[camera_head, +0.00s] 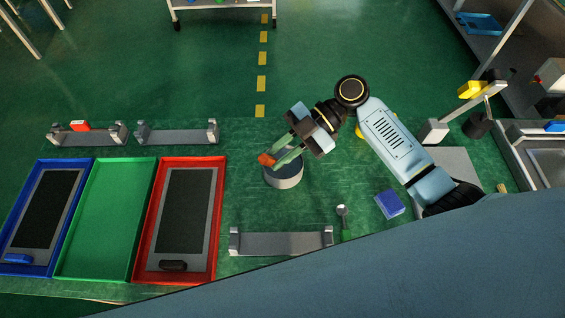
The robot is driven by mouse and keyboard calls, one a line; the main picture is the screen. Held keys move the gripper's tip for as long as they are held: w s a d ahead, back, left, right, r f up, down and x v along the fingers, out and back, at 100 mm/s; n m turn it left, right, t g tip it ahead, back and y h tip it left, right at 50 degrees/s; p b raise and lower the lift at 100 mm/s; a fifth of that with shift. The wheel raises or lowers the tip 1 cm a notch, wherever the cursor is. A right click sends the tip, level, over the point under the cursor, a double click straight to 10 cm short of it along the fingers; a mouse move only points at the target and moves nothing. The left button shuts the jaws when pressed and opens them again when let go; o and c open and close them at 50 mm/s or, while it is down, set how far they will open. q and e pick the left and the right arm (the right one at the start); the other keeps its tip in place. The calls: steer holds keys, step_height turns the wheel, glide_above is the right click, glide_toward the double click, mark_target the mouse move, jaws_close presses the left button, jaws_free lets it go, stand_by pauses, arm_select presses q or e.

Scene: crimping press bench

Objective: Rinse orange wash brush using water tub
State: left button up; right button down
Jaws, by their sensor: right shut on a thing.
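The water tub (286,179) is a round grey container with a dark inside, standing on the green bench near the middle of the head view. My right gripper (287,151) reaches in from the right and is over the tub. It is shut on the orange wash brush (266,160), whose orange part shows at the tub's far left rim. The gripper fingers hide much of the brush, and I cannot tell whether it touches the water. My left gripper is not in view.
Blue (22,215), green (107,215) and red (216,215) trays fill the bench's left side. Grey brackets (178,136) stand behind them and another (280,243) in front of the tub. A blue block (389,204) lies at right. My pale blue arm covers the lower right.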

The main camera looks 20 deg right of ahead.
steer(key=shift+a, duration=0.3)
steer(key=shift+d, duration=0.25)
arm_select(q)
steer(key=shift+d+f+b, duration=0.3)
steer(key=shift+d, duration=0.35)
arm_select(e)
steer(key=shift+d, duration=0.95)
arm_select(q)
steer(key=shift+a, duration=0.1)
arm_select(e)
steer(key=shift+r, duration=0.1)
